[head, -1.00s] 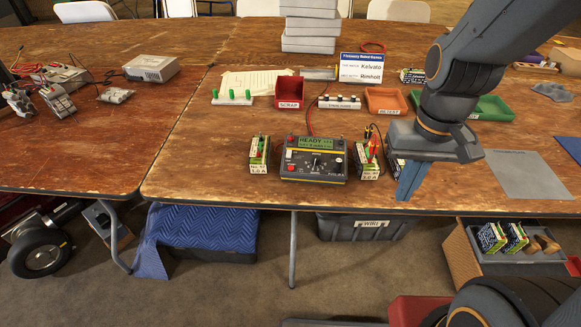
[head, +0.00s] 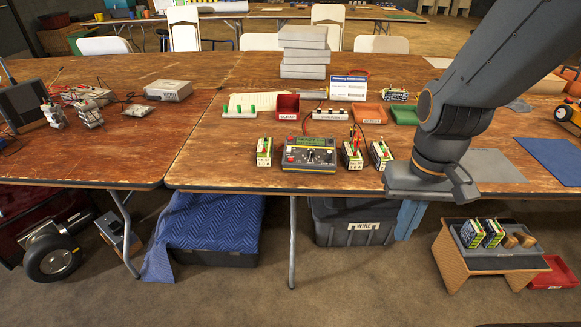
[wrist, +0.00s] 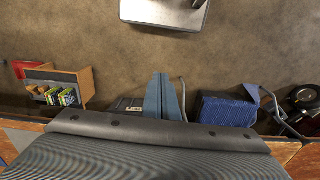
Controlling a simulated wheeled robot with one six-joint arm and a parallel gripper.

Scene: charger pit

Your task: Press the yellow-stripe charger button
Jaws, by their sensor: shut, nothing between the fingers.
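The charger (head: 309,153) sits on the wooden table near its front edge. It is a dark box with yellow edging, a green display, a central knob and a small red spot on its left side. Its button is too small to make out for certain. My gripper (head: 408,220) is to the right of the charger, with its blue fingers pointing down in front of the table's front edge. The fingers are shut and empty; they also show in the wrist view (wrist: 165,97). The charger is not visible in the wrist view.
Battery packs (head: 264,152) flank the charger, with two on its right (head: 352,154). A red scrap bin (head: 287,106), an orange tray (head: 369,113) and a green tray (head: 405,114) stand behind. A wire bin (head: 345,222) is under the table.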

